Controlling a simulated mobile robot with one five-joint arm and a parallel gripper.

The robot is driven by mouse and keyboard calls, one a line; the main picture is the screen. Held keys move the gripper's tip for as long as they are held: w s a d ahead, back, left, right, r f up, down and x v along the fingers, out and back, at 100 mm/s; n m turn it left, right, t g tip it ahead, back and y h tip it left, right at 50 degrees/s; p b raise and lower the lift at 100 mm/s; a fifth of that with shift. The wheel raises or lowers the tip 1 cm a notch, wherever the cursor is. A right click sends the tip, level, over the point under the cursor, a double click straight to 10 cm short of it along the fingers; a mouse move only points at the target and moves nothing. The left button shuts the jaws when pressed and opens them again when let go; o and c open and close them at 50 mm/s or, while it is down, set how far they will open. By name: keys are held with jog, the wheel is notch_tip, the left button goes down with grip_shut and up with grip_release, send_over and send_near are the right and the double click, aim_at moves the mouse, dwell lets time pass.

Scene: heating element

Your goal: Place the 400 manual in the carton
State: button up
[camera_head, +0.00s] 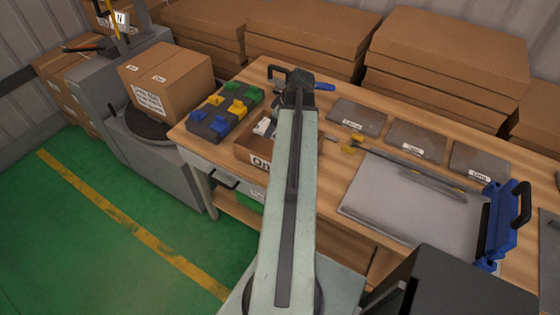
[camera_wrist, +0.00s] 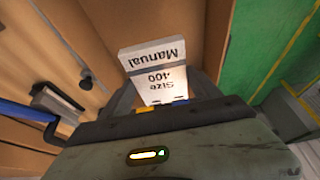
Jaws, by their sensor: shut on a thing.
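The white manual (camera_wrist: 152,62), printed "Manual Size 400" and upside down in the wrist view, is between the fingers of my gripper (camera_wrist: 162,92), which is shut on it. Brown cardboard surfaces (camera_wrist: 195,22) lie behind and beside the manual; I cannot tell whether it touches them. In the head view my arm hides the jaws and the manual. An open cardboard box (camera_head: 259,160) with a partly hidden label stands on the bench beside my arm, with a white item in it. A taped carton (camera_head: 168,83) with printed labels stands on the round platform at left.
Blue, green and yellow parts sit on a dark tray (camera_head: 222,110) left of the open box. Flat cardboard stacks (camera_head: 310,30) line the back.

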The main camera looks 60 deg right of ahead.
notch_tip(320, 180, down, 10)
jog(key=b, duration=1)
jog(key=shift+f, duration=0.15)
jog(key=shift+r, duration=0.25)
jog(key=shift+f, duration=0.25)
jog(key=o, duration=1.6)
jog(key=shift+r, duration=0.1)
jog(key=p+v, duration=1.1)
jog(key=shift+w+a+r, duration=0.1)
jog(key=shift+r, duration=0.3)
jog(key=shift+s+r+p, duration=0.25)
jog(key=shift+r+p, duration=0.05)
jog(key=shift+r, duration=0.05)
jog(key=shift+f, duration=0.1)
